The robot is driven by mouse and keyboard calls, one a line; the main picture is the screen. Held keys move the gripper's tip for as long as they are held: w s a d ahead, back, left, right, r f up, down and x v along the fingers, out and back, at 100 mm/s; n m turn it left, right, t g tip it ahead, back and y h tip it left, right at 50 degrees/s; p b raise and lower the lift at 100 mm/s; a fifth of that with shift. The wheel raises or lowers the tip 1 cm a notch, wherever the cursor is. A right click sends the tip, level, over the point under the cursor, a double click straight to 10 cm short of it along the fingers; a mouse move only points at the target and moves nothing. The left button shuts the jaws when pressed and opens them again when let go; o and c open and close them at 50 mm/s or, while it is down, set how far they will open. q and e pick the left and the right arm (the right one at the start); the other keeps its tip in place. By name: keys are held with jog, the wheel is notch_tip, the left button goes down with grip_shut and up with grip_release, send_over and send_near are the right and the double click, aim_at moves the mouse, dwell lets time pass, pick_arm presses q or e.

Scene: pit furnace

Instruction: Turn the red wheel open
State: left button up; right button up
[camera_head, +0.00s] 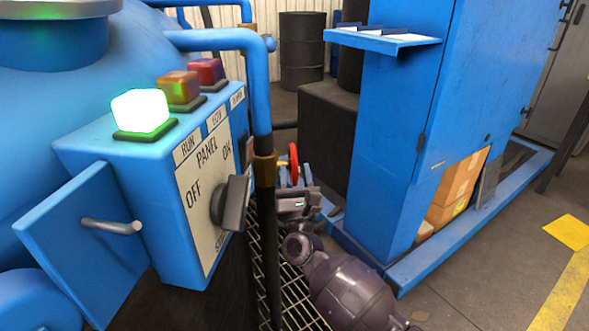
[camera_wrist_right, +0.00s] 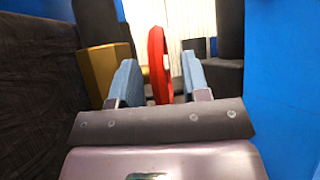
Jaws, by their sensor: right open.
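The red wheel (camera_head: 293,163) shows nearly edge-on in the head view, behind the black post and beyond my right gripper (camera_head: 295,184). In the right wrist view, the red wheel (camera_wrist_right: 158,64) stands upright as a narrow rim between the two blue-grey fingers of my right gripper (camera_wrist_right: 161,80). Those fingers are open, with a visible gap on each side of the rim. The lower part of the wheel is hidden behind the gripper body. My left gripper is not in view.
A blue control panel (camera_head: 180,190) with an open door and a lit green lamp (camera_head: 141,111) stands at left. A black vertical post (camera_head: 266,225) stands close beside my right arm. A blue cabinet (camera_head: 395,150) bounds the right side.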

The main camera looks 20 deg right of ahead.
pick_arm(q)
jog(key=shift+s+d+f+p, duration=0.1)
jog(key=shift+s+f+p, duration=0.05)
jog(key=shift+p, duration=0.2)
pick_arm(e)
jog(key=v, duration=0.9)
jog(key=shift+s, duration=0.3)
jog(key=shift+a+f, duration=0.1)
